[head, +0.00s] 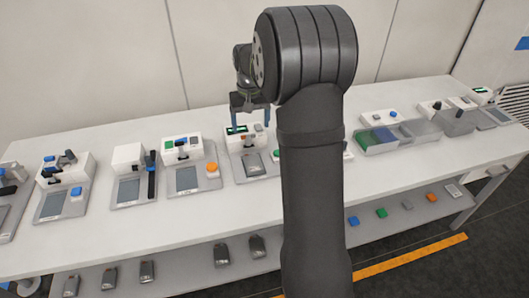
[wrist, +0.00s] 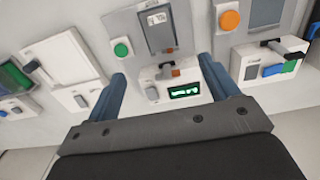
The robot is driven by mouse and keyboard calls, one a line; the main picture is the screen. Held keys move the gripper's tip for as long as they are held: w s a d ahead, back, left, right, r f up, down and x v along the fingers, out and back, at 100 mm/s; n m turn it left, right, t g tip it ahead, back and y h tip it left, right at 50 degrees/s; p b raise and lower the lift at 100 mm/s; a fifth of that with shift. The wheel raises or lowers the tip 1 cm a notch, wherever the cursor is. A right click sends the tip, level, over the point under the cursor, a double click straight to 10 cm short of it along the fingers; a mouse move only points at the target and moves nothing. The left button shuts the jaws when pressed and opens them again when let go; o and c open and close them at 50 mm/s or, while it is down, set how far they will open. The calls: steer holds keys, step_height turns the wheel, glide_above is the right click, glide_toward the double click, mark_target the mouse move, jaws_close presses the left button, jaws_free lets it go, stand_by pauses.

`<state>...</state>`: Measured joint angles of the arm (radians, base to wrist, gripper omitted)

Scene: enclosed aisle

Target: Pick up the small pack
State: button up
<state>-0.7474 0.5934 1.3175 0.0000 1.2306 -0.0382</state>
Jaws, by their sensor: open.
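My gripper (head: 250,106) is open above the back of the bench, over a white device with a lit green display (head: 237,130). In the wrist view its two blue fingers (wrist: 162,68) are spread, with nothing held between them. Between and beyond them is the same device, with its green display (wrist: 185,91), a green button (wrist: 121,50) and a small orange-brown piece (wrist: 175,72). No item is clearly recognizable as the small pack. Several dark packs, one of them here (head: 221,251), lie on the lower shelf, well below my gripper.
The white bench (head: 110,232) carries a row of similar devices, one with an orange button (head: 212,168). Small coloured blocks, one blue (head: 353,221), sit on the lower shelf. My arm hides the bench's middle. A wall stands behind.

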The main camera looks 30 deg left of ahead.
glide_above(253, 163)
step_height(253, 163, down, 11)
steer(key=shift+s+f, duration=0.1)
steer(key=shift+w+f, duration=0.15)
steer(key=shift+f, duration=1.4)
steer(key=shift+w+f, duration=0.1)
steer(key=shift+f, duration=1.45)
steer(key=c, duration=1.2)
steer(key=shift+c, duration=0.2)
steer(key=shift+r, duration=0.15)
